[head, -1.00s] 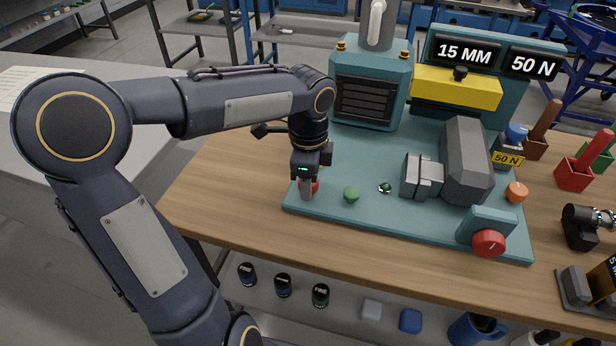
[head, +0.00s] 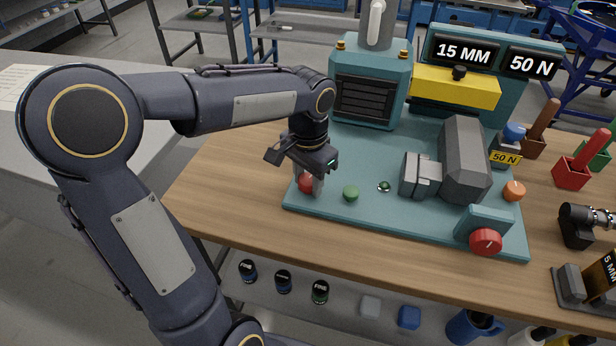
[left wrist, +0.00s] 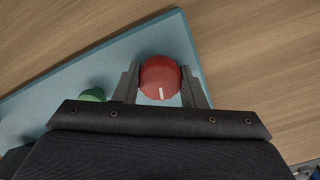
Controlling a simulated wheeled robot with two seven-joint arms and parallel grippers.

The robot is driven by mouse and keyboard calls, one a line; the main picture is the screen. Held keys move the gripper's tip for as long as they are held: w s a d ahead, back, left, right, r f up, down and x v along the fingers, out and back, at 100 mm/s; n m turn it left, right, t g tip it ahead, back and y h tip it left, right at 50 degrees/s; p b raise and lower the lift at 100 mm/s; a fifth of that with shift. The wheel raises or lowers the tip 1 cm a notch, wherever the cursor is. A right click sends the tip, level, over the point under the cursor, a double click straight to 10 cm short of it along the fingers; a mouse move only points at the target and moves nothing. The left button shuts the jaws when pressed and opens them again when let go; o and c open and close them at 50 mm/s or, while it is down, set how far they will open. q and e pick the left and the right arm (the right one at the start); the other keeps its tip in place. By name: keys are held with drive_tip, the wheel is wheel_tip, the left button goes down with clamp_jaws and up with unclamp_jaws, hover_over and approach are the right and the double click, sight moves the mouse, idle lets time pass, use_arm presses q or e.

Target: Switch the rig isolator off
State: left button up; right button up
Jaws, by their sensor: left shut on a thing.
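My left gripper (head: 309,186) is shut on a red round knob (head: 306,183) at the front left corner of the teal rig base (head: 420,222). In the left wrist view the knob (left wrist: 160,77) sits between the two fingers (left wrist: 162,90) and shows a short white line pointing toward the gripper body. A second red knob (head: 486,242) with a white mark is on a small teal box at the rig's front right. No label shows which is the isolator. My right gripper is not in view.
A green button (head: 351,193) is just right of the held knob. A grey clamp block (head: 463,160) and an orange knob (head: 513,190) stand farther right. Displays (head: 465,52) read 15 MM and 50 N. The wooden table (head: 225,200) is clear left of the rig.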

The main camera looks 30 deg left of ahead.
sight(308, 179)
use_arm(q)
drive_tip(key=shift+n, duration=1.5)
drive_tip(key=o, duration=1)
wheel_tip(308, 179, up, 8)
drive_tip(key=shift+f+p, duration=0.1)
drive_tip(key=shift+p, duration=0.35)
